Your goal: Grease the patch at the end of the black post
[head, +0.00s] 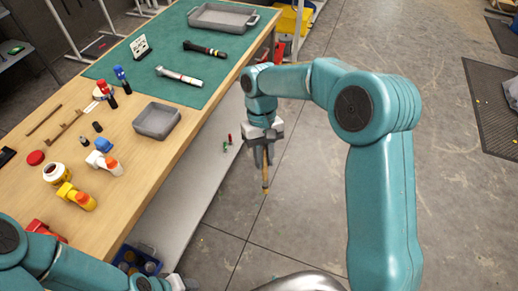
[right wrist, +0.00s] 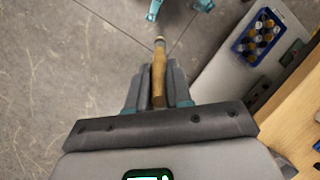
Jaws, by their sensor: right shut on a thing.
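My right gripper (head: 264,150) hangs pointing down over the floor, to the right of the bench. It is shut on a thin wooden-handled tool, seemingly a brush (head: 265,177), which also shows between the fingers in the right wrist view (right wrist: 159,75). The patch is too small to tell. A white post (head: 179,76) lies nearer on the mat. My left arm shows at the lower left; its gripper (head: 178,283) is barely visible at the bottom edge.
A larger grey tray (head: 250,17) stands at the mat's far end. A blue crate (right wrist: 262,35) sits on the lower shelf. The floor at right is open.

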